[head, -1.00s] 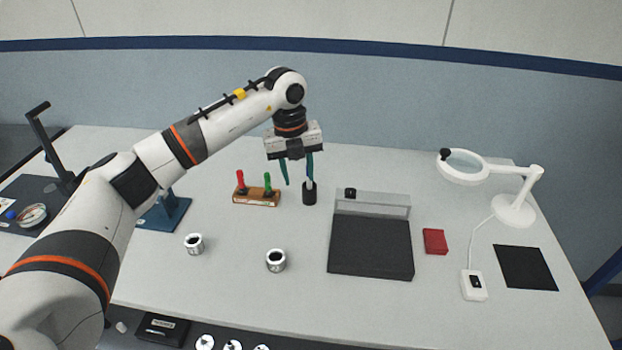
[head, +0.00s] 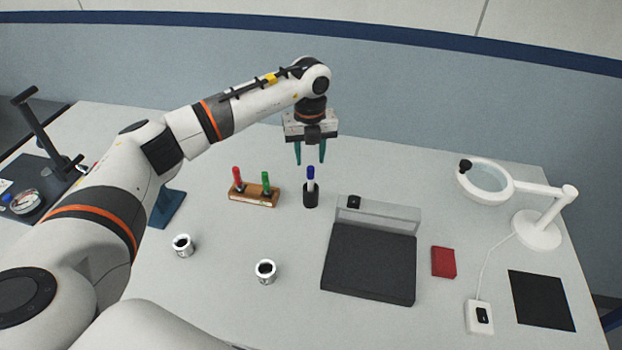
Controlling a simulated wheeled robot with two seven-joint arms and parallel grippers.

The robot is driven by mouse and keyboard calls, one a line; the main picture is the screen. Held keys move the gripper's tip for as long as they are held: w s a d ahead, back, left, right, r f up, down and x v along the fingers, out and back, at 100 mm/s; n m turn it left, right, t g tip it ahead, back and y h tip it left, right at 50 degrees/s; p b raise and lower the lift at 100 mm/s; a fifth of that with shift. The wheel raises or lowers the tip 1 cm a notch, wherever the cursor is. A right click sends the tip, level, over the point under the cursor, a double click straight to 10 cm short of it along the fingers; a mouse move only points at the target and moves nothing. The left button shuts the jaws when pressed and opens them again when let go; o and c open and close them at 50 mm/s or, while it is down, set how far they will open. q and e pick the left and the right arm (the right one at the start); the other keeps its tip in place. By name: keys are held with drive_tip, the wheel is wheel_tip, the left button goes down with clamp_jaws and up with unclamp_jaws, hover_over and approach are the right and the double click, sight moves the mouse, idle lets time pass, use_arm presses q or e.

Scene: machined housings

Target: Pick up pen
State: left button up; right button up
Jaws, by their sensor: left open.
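A pen with a blue cap and white body (head: 310,180) stands upright in a small black cup (head: 310,198) near the middle of the table. My left gripper (head: 310,160) is open and empty, its two teal fingers pointing down. In the picture its fingertips are just above the blue cap; I cannot tell the exact depth between them. My right gripper is not in view.
A wooden block (head: 254,196) with a red and a green marker stands left of the cup. A red box (head: 443,262) and magnifier lamp (head: 538,230) are farther right.

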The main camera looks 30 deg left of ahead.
sight(311, 168)
use_arm(q)
drive_tip(key=shift+f, duration=0.45)
drive_tip(key=shift+w+f, duration=0.1)
drive_tip(key=shift+f, duration=0.25)
drive_tip(key=f+p, duration=0.1)
drive_tip(key=f, duration=0.1)
drive_tip(key=f+p, duration=0.1)
drive_tip(key=f, duration=0.1)
drive_tip(key=shift+s+d+f, duration=0.15)
drive_tip(key=shift+s, duration=0.05)
drive_tip(key=shift+f+p, duration=0.3)
drive_tip(key=shift+f, duration=0.15)
drive_tip(key=shift+w, duration=0.1)
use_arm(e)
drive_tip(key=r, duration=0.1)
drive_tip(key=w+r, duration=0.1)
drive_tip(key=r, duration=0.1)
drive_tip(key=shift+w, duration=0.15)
use_arm(q)
clamp_jaws()
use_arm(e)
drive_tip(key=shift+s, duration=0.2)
